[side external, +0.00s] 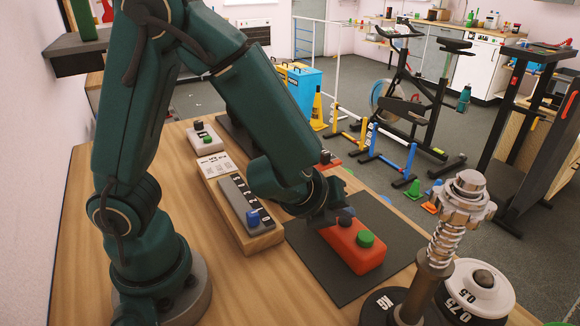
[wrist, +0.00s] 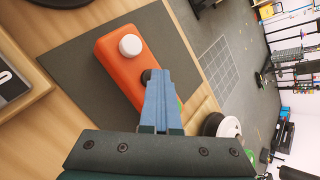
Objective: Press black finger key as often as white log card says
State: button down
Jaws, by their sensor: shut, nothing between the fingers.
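An orange-red key box (side external: 345,250) lies on a dark mat (side external: 305,250). In the wrist view the box (wrist: 112,62) has a white key (wrist: 130,45), a black key (wrist: 147,75) and a partly hidden green key (wrist: 180,103); the green key (side external: 365,239) also shows in the side view. My gripper (wrist: 155,75) is shut and empty, its tips right at the black key and partly covering it. I cannot tell whether they touch. A white card (side external: 214,163) with dark print, too small to read, lies on a wooden block (side external: 265,240).
The block also carries a grey marked strip (side external: 238,195) with a blue knob (side external: 253,218). A white box (side external: 205,140) with a black button stands behind. A spring collar post (side external: 445,240) and a round weight (side external: 478,290) stand at the front right.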

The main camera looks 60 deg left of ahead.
aim_at(342, 224)
jog(key=shift+r, duration=1)
jog(key=shift+r, duration=0.15)
jog(key=shift+r, duration=2.4)
